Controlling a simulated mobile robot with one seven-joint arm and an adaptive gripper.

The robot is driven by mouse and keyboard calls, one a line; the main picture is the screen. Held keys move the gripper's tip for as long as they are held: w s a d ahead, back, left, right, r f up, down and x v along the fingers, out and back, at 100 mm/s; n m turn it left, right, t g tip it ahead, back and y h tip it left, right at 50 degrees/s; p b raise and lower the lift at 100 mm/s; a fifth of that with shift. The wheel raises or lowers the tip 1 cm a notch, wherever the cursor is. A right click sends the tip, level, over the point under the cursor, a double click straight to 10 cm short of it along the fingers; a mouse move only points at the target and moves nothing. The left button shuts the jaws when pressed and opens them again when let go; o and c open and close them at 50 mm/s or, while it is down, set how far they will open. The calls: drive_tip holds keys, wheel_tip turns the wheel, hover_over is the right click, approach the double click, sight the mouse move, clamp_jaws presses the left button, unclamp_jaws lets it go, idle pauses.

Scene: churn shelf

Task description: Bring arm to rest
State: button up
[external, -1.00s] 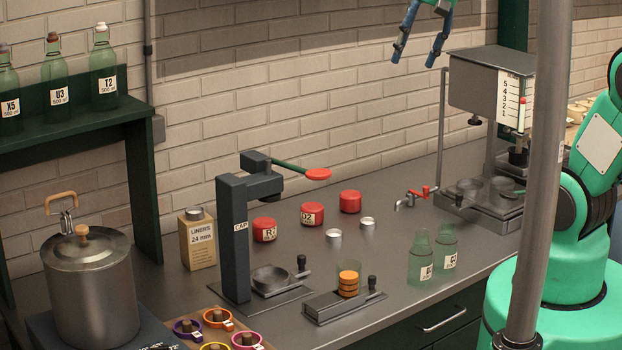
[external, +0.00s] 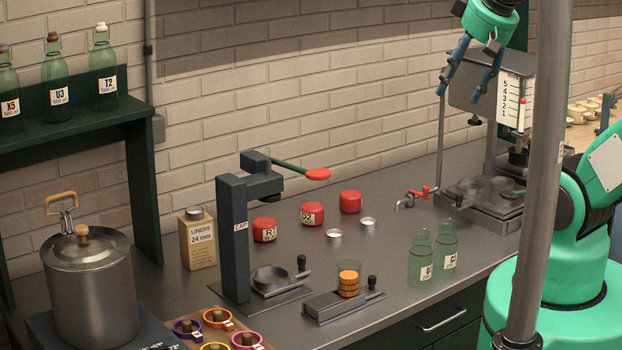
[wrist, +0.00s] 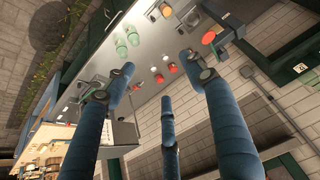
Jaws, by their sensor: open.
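My gripper (external: 472,75) is in the upper right of the external view, high above the counter, in front of the metal filling unit (external: 492,85). Its blue fingers are spread apart and nothing shows between them. In the wrist view the fingers (wrist: 160,90) also stand apart and empty, with the counter seen at a distance beyond them. My green arm comes down into the gripper from the top edge of the external view, and a grey post hides part of it.
Two green bottles (external: 445,248) stand near the counter's front edge. A dark capping press (external: 235,235), red tins (external: 312,213) and a steel pot (external: 90,285) stand further left. A shelf (external: 80,128) holds more bottles. The air left of my gripper is clear.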

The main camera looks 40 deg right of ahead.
drive_tip(key=shift+f, duration=0.1)
wheel_tip(320, 180, down, 13)
drive_tip(key=b, duration=1.3)
drive_tip(key=shift+f+b, duration=0.2)
drive_tip(key=shift+b, duration=0.1)
idle(0.3)
